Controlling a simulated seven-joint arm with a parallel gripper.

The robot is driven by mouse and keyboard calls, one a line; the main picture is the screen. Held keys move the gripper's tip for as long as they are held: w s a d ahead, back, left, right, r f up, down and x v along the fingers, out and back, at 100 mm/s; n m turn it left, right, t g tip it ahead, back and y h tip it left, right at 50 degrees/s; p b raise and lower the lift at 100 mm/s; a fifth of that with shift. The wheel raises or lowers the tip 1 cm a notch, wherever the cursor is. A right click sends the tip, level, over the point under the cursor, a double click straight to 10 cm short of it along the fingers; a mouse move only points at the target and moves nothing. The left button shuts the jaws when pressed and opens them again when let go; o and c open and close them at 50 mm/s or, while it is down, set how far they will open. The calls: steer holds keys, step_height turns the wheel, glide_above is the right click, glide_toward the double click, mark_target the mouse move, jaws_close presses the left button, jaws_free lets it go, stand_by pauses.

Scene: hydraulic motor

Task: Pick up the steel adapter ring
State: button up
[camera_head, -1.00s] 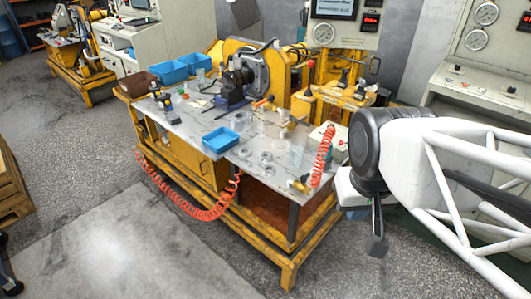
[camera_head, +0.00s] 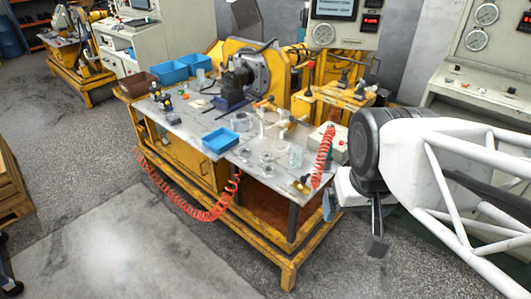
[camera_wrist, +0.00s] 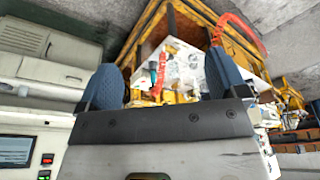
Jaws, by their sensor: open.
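Several small grey metal rings or cylinders sit on the grey tabletop in the head view. One larger grey ring-shaped part (camera_head: 240,122) is beside the blue bin, and smaller ring-like parts (camera_head: 266,157) lie nearer the front. I cannot tell which is the steel adapter ring. My gripper (camera_head: 352,224) hangs off the right front end of the bench, apart from all of them. In the wrist view my gripper (camera_wrist: 163,82) shows two blue fingers spread wide, with nothing held between them.
The workbench (camera_head: 205,139) carries a small blue bin (camera_head: 220,140), larger blue bins (camera_head: 171,73) and a dark vise (camera_head: 236,82). A red coiled hose (camera_head: 323,157) rises near the bench's right end. A control box (camera_head: 337,143) stands close to my arm. The front floor is clear.

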steer(key=w+a+f+m+t, duration=0.1)
steer(key=w+a+f+t, duration=0.25)
steer(key=w, duration=1.05)
steer(key=w+a+f+m+t, duration=0.1)
steer(key=w+a+f+t, duration=0.3)
steer(key=w, duration=0.9)
steer(key=w+a+f+m, duration=0.15)
steer(key=w+a, duration=0.35)
steer(key=w, duration=0.9)
steer(key=w+a+f+m+t+h, duration=0.2)
steer(key=w+a+f+m+h, duration=0.15)
steer(key=w+f, duration=0.95)
steer(key=f+h, duration=0.2)
steer(key=f, duration=0.4)
steer(key=s+f+m+h, duration=0.1)
steer(key=f+h, duration=0.2)
steer(key=f, duration=0.3)
steer(key=s+f+g+h, duration=0.1)
steer(key=f+h, duration=0.1)
steer(key=f, duration=0.3)
steer(key=shift+s+a+f+m+h, duration=0.15)
steer(key=shift+a+f+m+h, duration=0.2)
steer(key=shift+a+f+m, duration=0.05)
steer(key=shift+x, duration=1.3)
